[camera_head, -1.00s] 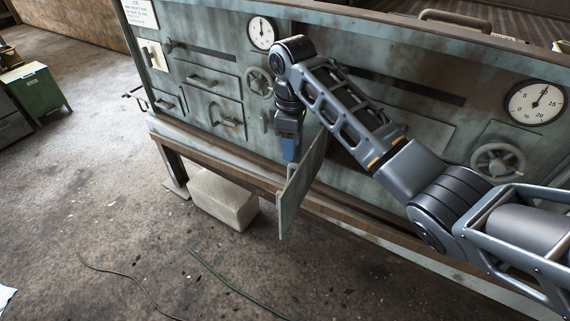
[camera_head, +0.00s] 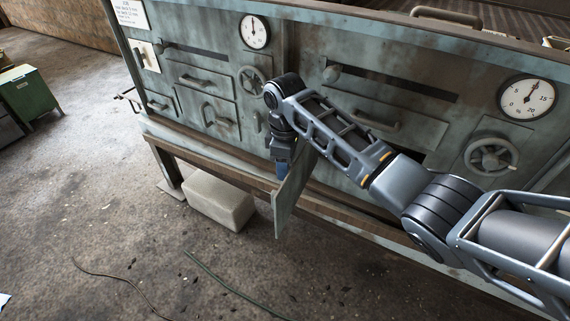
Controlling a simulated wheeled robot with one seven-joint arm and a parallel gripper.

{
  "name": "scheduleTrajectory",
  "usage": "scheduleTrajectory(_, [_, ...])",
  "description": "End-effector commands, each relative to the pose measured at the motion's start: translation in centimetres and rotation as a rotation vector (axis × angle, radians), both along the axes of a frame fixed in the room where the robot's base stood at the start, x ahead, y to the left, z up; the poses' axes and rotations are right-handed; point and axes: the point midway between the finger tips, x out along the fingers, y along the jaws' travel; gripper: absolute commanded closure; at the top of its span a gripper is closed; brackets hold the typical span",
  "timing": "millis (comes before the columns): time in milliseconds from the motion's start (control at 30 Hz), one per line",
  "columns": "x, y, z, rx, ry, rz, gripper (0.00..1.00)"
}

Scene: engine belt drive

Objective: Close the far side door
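An open door (camera_head: 290,198) sticks out edge-on from the lower front of the grey-green machine cabinet (camera_head: 300,60). Its outer part hangs over the floor. My gripper (camera_head: 283,173) points down at the top left side of this door, touching it or very close to it. The fingertips are small and partly hidden, so I cannot tell whether they are open. My arm hides part of the door's hinge side and its opening. To the left on the cabinet, a lower panel with a handle (camera_head: 217,117) is shut.
Two round gauges (camera_head: 254,31) (camera_head: 527,97) and two handwheels (camera_head: 251,79) (camera_head: 490,155) are on the cabinet front. A pale block (camera_head: 219,200) lies on the floor under the ledge. Cables (camera_head: 225,283) lie on the open floor, and a green box (camera_head: 28,92) stands at far left.

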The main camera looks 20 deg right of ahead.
Motion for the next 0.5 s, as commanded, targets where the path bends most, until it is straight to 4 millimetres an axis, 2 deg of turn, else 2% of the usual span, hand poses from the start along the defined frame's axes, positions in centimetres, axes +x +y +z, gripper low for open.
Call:
scheduleTrajectory(67, [-0.01,0.01,0.01,0.000,0.000,0.000,0.67])
scheduleTrajectory(400, [-0.01,0.02,0.02,0.000,0.000,0.000,1.00])
scheduleTrajectory(500, [0.00,0.03,0.02,0.000,0.000,0.000,1.00])
